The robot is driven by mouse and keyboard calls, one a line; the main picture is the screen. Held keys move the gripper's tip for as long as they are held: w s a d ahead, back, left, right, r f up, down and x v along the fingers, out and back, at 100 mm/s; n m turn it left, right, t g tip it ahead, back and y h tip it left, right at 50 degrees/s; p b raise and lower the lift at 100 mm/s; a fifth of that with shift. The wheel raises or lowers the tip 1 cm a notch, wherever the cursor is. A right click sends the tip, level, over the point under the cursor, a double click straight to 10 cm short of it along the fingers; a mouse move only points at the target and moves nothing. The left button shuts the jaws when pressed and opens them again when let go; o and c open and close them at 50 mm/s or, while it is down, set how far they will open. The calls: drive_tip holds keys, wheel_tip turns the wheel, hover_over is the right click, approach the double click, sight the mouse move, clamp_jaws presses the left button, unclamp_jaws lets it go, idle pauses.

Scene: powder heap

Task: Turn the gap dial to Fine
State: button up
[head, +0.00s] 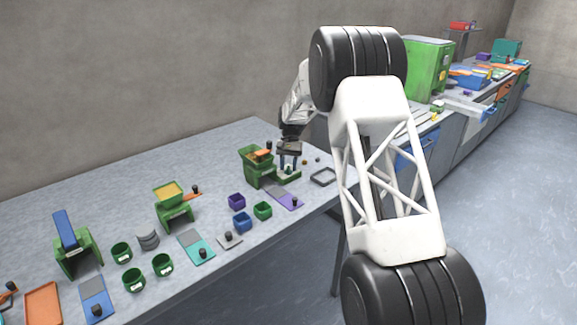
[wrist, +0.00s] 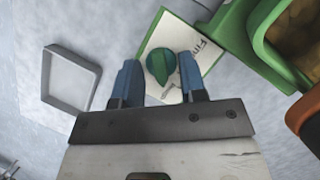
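The gap dial is a round green knob (wrist: 160,64) with a raised ridge, set on a white plate (wrist: 204,50) with a green border. Dark letters reading "Fin…" show on the plate to the right of the knob. My gripper (wrist: 158,80) has blue fingers, apart and empty, one on each side of the knob's near side in the wrist view. I cannot tell whether either finger touches the knob. In the head view my gripper (head: 288,162) is over the small plate beside a green machine (head: 262,172), and the dial is too small to read.
A grey square tray (wrist: 71,78) lies left of the dial; it also shows in the head view (head: 323,184). The green machine's housing (wrist: 238,38) stands close on the right. Purple and green cups (head: 242,222) and a purple mat (head: 272,193) lie nearby.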

clamp_jaws()
drive_tip(key=shift+s+a+f+n+h, duration=0.1)
drive_tip(key=shift+n+h, duration=0.35)
drive_tip(key=shift+n, duration=0.7)
drive_tip(key=shift+f+n+h, duration=0.1)
drive_tip(key=shift+n+h, duration=0.35)
drive_tip(key=shift+n, duration=0.7)
unclamp_jaws()
drive_tip(key=shift+r, duration=0.1)
drive_tip(key=shift+r, duration=0.15)
